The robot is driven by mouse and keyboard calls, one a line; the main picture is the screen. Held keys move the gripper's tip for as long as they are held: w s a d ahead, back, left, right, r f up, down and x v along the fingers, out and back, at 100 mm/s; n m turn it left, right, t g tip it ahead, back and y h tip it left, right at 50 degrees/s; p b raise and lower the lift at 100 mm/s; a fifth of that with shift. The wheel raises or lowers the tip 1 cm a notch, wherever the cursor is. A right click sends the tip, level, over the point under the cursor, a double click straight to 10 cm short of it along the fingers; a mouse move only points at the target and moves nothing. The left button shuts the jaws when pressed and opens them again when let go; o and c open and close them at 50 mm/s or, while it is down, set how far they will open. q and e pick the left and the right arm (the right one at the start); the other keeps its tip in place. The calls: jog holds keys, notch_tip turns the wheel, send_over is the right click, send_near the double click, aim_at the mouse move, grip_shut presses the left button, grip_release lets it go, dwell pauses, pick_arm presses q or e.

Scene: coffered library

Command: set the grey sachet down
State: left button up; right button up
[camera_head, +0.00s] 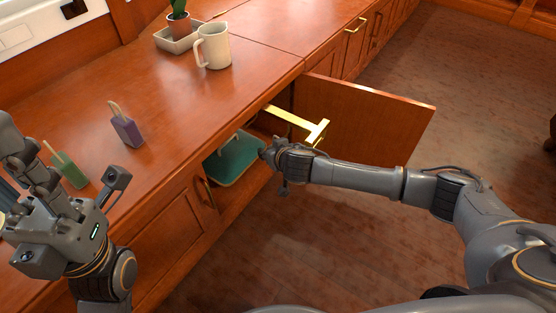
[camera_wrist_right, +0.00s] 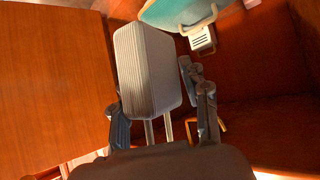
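The grey sachet (camera_wrist_right: 146,65) is a ribbed block with a pale loop that points back toward my palm. In the right wrist view it sits between the fingers of my right gripper (camera_wrist_right: 160,100), which are closed on its sides. In the head view my right gripper (camera_head: 268,153) is at the cabinet opening, beside a teal tray (camera_head: 228,172); the sachet is hidden there. The wrist view shows the sachet just short of the tray (camera_wrist_right: 160,14). My left gripper (camera_head: 22,160) is over the left end of the counter; its finger opening is unclear.
An open cabinet door (camera_head: 370,120) and brass-coloured bar (camera_head: 300,122) are close to my right gripper. Purple (camera_head: 127,130) and green (camera_head: 72,172) sachets, a mug (camera_head: 214,48) and a potted plant (camera_head: 179,22) are on the counter.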

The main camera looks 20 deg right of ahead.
grip_shut()
